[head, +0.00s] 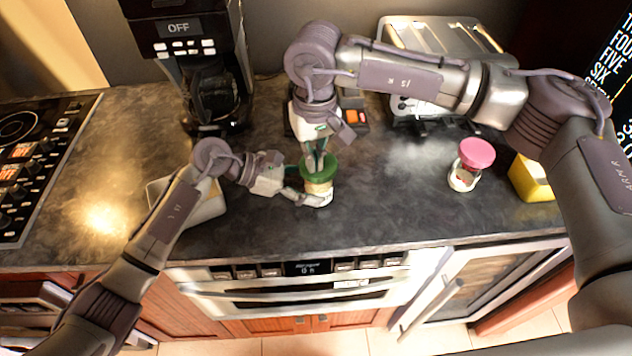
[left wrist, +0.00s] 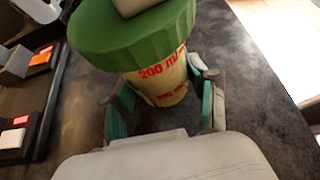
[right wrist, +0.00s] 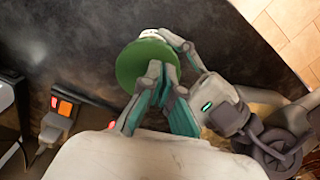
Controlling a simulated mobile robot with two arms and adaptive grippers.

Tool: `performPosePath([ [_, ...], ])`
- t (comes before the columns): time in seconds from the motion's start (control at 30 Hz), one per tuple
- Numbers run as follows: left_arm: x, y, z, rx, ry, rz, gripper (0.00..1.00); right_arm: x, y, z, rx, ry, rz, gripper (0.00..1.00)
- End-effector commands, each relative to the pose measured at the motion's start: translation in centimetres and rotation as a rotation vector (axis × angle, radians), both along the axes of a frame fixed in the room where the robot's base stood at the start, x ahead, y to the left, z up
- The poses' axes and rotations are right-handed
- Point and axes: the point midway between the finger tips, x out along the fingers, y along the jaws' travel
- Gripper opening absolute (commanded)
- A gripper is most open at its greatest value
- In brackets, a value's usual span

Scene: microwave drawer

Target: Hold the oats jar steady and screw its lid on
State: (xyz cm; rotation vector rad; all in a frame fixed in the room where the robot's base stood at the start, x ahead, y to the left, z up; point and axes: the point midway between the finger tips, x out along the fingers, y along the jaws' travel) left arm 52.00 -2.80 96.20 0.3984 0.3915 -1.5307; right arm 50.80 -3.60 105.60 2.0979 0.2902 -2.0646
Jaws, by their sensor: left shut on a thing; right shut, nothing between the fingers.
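The oats jar (head: 319,189) stands upright on the dark counter, its pale body marked in red print in the left wrist view (left wrist: 166,82). A wide green lid (head: 322,162) sits on top of it; I cannot tell how tightly it is seated. My left gripper (head: 312,197) is shut around the jar body from the left, one finger on each side in its own wrist view (left wrist: 163,103). My right gripper (head: 316,168) points down over the lid with its fingers shut together and empty. The right wrist view shows its tips over the green disc (right wrist: 132,68); contact is unclear.
A pink-lidded jar (head: 476,154) and a yellow box (head: 531,180) stand to the right. A white container (head: 205,208) is behind my left arm. A coffee maker (head: 205,70) and a toaster (head: 440,40) stand at the back. The front counter is clear.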

Motion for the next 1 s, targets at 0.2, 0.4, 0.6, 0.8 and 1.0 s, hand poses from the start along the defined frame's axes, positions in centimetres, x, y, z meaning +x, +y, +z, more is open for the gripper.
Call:
performPosePath([
  [0.2, -0.53, -0.57, 0.03, -0.01, 0.008, -0.015, 0.0, -0.49, -0.04, -1.35, -0.009, 0.019, -0.003, 0.0],
  [0.4, -0.5, -0.55, 0.05, -0.01, 0.009, -0.014, 0.0, -0.47, -0.13, -1.37, -0.011, 0.02, -0.235, 0.0],
  [0.6, -0.4, -0.46, 0.05, -0.011, 0.009, -0.01, 0.0, -0.47, -0.25, -1.36, -0.013, 0.022, -0.401, 0.0],
  [0.8, -0.27, -0.36, 0.07, -0.011, 0.009, -0.006, 0.0, -0.49, -0.35, -1.36, -0.016, 0.023, -0.404, 0.01],
  [1.0, -0.15, -0.27, 0.09, -0.01, 0.007, -0.002, 0.0, -0.51, -0.4, -1.35, -0.018, 0.023, -0.402, 0.35],
])
